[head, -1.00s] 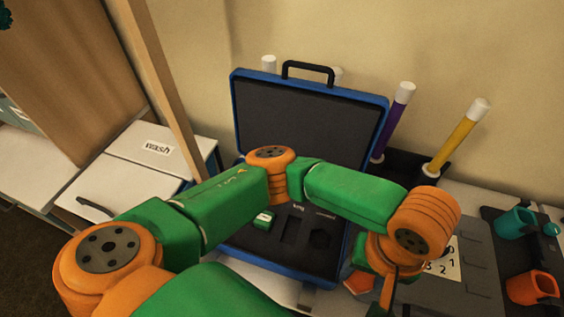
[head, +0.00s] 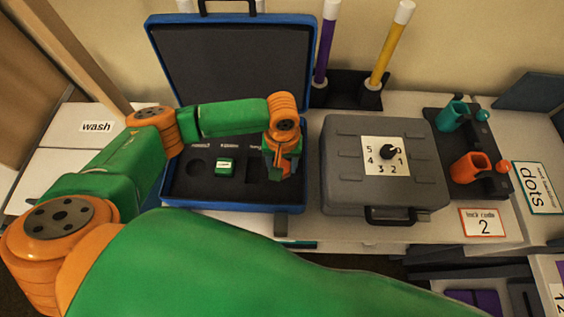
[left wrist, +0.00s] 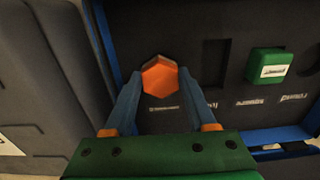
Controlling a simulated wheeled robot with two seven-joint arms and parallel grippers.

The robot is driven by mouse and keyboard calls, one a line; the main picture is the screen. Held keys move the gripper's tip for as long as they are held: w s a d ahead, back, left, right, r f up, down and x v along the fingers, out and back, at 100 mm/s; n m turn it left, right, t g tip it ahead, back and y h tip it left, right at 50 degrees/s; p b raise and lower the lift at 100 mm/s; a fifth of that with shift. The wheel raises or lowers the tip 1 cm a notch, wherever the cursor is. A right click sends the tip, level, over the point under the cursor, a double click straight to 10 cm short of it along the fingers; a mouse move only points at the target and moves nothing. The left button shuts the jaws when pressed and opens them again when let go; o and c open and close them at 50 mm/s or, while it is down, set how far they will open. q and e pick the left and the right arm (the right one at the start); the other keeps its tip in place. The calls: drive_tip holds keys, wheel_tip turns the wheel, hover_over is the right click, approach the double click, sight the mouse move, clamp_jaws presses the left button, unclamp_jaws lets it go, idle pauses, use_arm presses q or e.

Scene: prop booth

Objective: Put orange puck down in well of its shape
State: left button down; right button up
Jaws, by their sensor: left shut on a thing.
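The orange puck (left wrist: 160,77) is a hexagon, seen between the two fingers of my left gripper (left wrist: 157,92) in the left wrist view. The gripper is shut on it, over the dark insert of the open blue case (head: 232,207). In the head view, my left gripper (head: 280,172) is at the insert's right end and covers that part. A round well (head: 195,168) and a rectangular well (head: 253,168) show empty. The well under the puck is hidden, and I cannot tell whether the puck is inside it. My right gripper is not in view.
A green block (head: 226,166) sits in the insert left of the rectangular well. A grey case with a dial (head: 345,190) stands close on the right. The raised blue lid (head: 225,60) is behind. Purple and yellow rods stand in a dark holder (head: 345,92).

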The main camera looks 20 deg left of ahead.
use_arm(q)
drive_tip(key=shift+f, duration=0.1)
drive_tip(key=shift+f, duration=0.15)
drive_tip(key=c, duration=0.6)
unclamp_jaws()
drive_tip(key=o, duration=0.4)
wheel_tip(320, 180, up, 13)
drive_tip(key=shift+f, duration=0.2)
